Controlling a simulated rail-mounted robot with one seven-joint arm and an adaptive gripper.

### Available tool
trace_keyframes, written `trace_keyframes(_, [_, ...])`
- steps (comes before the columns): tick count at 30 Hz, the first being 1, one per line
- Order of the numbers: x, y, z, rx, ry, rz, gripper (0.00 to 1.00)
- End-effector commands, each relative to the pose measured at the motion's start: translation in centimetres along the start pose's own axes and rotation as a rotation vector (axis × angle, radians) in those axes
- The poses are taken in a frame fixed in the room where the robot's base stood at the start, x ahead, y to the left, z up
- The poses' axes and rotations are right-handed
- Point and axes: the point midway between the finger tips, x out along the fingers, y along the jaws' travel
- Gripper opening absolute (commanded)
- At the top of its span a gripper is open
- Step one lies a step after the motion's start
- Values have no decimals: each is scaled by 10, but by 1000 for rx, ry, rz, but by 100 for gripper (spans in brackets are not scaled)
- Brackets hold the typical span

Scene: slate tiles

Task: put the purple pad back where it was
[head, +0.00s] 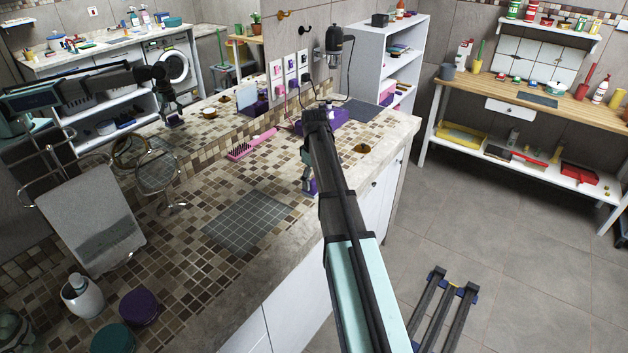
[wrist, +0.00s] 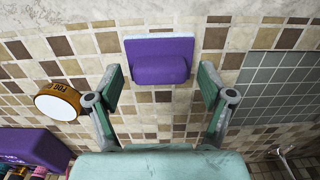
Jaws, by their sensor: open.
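The purple pad (wrist: 160,60) rests on the tiled counter in the wrist view, a rounded purple block with a thin pale edge along its far side. My gripper (wrist: 161,88) is open and empty, its two green fingers apart to the left and right of the pad's near part. I see no contact between the fingers and the pad. In the head view my gripper (head: 308,183) hangs low over the counter near its front edge, and a bit of the purple pad (head: 313,187) shows there. My arm hides much of that spot.
An amber round container (wrist: 58,102) stands left of the pad, a purple holder (wrist: 30,148) beyond it. A grey tiled patch (head: 247,222) lies left of my gripper in the head view. A pink brush (head: 252,145) and a round mirror (head: 157,172) are farther off.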

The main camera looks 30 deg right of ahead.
Motion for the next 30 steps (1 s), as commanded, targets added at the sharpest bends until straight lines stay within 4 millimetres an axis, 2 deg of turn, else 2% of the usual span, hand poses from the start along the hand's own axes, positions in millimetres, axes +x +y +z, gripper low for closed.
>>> trace_keyframes(5, [-21,1,-1,0,2,2,80])
trace_keyframes(18, [-99,1,-1,0,2,2,80])
trace_keyframes(24, [-115,1,-1,0,1,1,80])
trace_keyframes(30, [-117,0,0,0,0,0,80])
